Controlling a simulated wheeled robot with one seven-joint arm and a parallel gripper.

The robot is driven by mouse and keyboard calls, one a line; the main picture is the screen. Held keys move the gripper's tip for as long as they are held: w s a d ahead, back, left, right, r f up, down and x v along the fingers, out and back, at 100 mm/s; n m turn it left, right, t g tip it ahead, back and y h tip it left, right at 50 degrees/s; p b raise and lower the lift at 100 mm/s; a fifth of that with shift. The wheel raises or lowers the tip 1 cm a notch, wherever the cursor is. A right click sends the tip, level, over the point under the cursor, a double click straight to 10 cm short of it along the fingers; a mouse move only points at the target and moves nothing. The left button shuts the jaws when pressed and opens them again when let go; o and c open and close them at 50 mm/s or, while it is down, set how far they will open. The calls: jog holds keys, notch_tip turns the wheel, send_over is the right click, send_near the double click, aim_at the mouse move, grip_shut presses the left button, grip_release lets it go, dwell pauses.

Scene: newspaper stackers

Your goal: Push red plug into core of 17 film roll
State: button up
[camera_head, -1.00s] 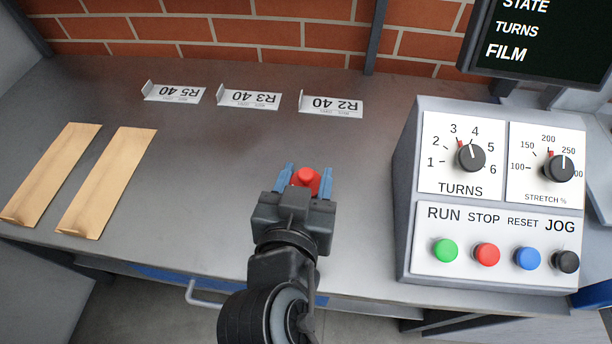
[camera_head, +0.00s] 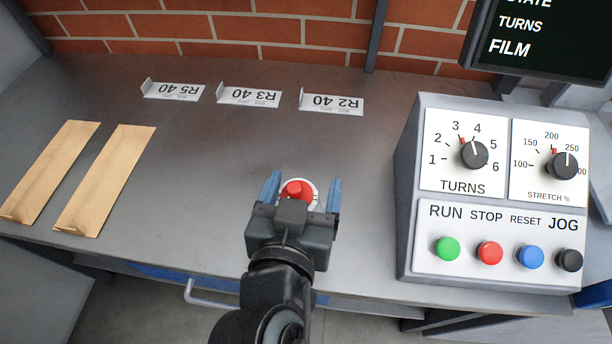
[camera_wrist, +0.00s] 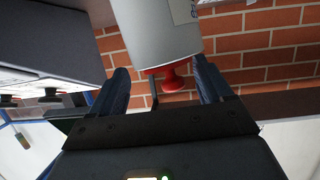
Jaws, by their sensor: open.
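The red plug (camera_head: 294,188) shows in the head view between the blue fingers of my gripper (camera_head: 303,180). A white round end of the film roll (camera_head: 313,190) shows around and under it. In the wrist view, the pale grey roll (camera_wrist: 160,35) is a cylinder with a label on its side, too cut off to read. The red plug (camera_wrist: 173,80) sits at the roll's near end, its rim against the end face and its knob sticking out. My gripper is open, with one finger on either side of the plug and a gap around it. The core is hidden behind the plug.
A control box (camera_head: 405,200) with knobs and buttons stands on the right of the grey table (camera_head: 190,185). Two tan strips (camera_head: 105,180) lie at the left. White cards (camera_head: 331,103) stand along the back. A brick wall (camera_head: 240,30) closes the rear.

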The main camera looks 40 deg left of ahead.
jog(key=v, duration=0.5)
jog(key=shift+s+d+r, duration=0.2)
jog(key=shift+s, duration=0.05)
dwell(0.8)
